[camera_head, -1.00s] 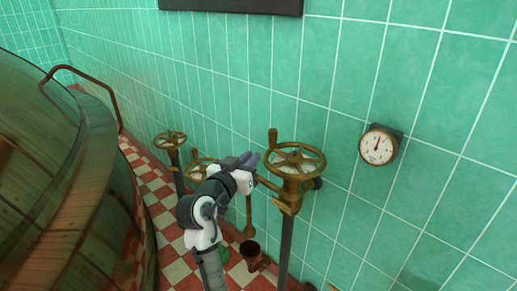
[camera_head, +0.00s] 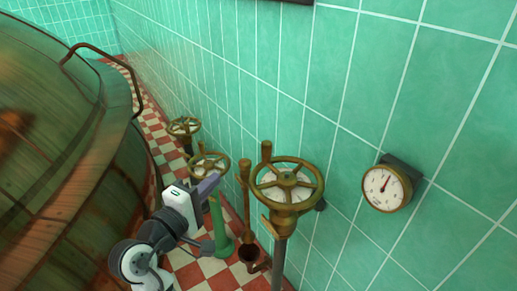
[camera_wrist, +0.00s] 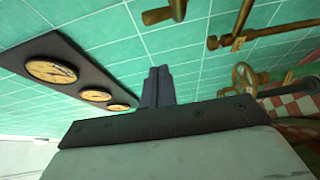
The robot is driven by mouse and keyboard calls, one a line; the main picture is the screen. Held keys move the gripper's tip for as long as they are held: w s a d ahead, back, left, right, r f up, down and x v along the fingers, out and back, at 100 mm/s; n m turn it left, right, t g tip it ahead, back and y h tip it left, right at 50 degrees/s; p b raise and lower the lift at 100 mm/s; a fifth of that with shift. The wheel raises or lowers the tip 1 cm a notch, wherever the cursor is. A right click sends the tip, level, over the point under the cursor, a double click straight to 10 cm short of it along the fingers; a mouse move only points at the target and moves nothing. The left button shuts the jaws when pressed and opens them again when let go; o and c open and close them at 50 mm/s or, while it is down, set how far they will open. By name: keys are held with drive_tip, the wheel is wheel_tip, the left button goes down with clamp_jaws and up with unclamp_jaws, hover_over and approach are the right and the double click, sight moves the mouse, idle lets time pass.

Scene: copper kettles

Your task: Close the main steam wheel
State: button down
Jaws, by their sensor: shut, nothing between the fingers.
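The nearest and largest brass handwheel (camera_head: 258,197) sits face up on a brass valve atop a grey pipe, with an upright knob on its far rim. Two more brass handwheels stand behind it, a middle one (camera_head: 222,160) and a far one (camera_head: 184,121). I see no label telling which is the main steam wheel. My gripper (camera_head: 210,185) is left of the nearest wheel, apart from it in the picture, just in front of the middle wheel. In the wrist view its dark fingers (camera_wrist: 158,85) are together, with nothing between them. A brass wheel also shows there (camera_wrist: 243,77).
A round gauge (camera_head: 387,187) is on the green tiled wall right of the nearest wheel. A large copper kettle (camera_head: 60,170) fills the left. A dark board with three gauges (camera_wrist: 52,70) shows in the wrist view.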

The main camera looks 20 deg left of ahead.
sight(270, 145)
drive_tip(key=w+d+p, duration=0.2)
drive_tip(key=w+d, duration=0.3)
drive_tip(key=w, duration=0.6)
drive_tip(key=shift+w, duration=0.4)
drive_tip(key=shift+w, duration=0.1)
drive_tip(key=shift+w+d+m+g+h+p, duration=0.5)
drive_tip(key=shift+w+m+g+h, duration=0.65)
drive_tip(key=shift+h, duration=0.6)
drive_tip(key=shift+w+d+m+g+h+p, duration=0.4)
drive_tip(key=shift+w+d+m+g+h, duration=0.4)
drive_tip(key=shift+m+h, duration=0.85)
drive_tip(key=shift+w+d+m+g+h+p, duration=0.35)
drive_tip(key=shift+w+m+g+h, duration=0.65)
drive_tip(key=shift+h, duration=0.9)
drive_tip(key=shift+s+a, duration=0.1)
drive_tip(key=shift+s, duration=0.05)
